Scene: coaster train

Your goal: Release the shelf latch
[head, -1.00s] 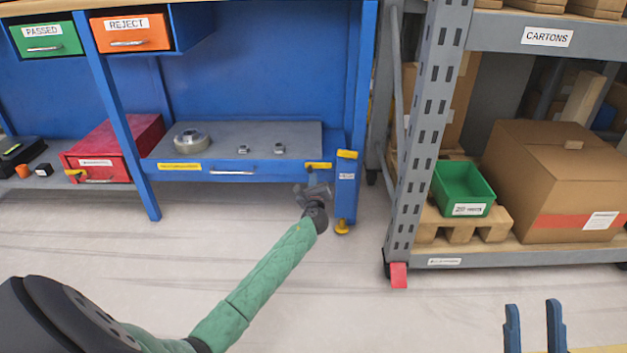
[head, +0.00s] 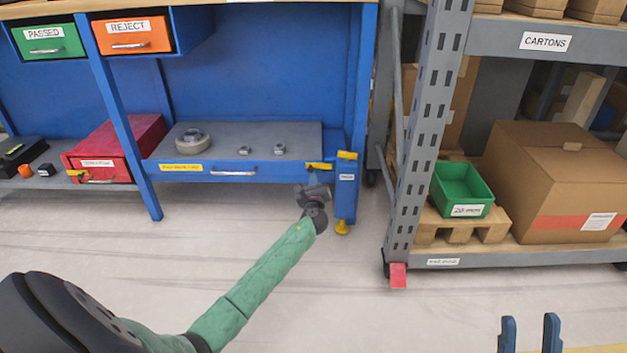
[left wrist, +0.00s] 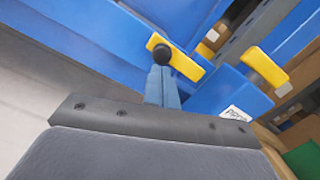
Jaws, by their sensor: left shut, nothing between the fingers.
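The shelf latch is a yellow lever (head: 319,166) at the right end of the blue lower shelf (head: 230,174), beside a blue post. In the left wrist view the yellow lever (left wrist: 191,66) has a black knob (left wrist: 162,53) near one end. My left gripper (head: 313,190) is just below the lever in the head view. In the left wrist view its closed fingers (left wrist: 162,80) are empty and point at the knob, overlapping its lower edge; I cannot tell whether they touch. A yellow block (head: 347,155) tops the post and also shows in the left wrist view (left wrist: 265,68).
A round metal part (head: 191,138) and two small ones sit on the lower shelf. A red box (head: 115,150) is left of it. A grey rack (head: 415,150) with a green bin (head: 462,190) and a carton (head: 550,180) stands right. Blue prongs (head: 551,334) show bottom right. The floor between is clear.

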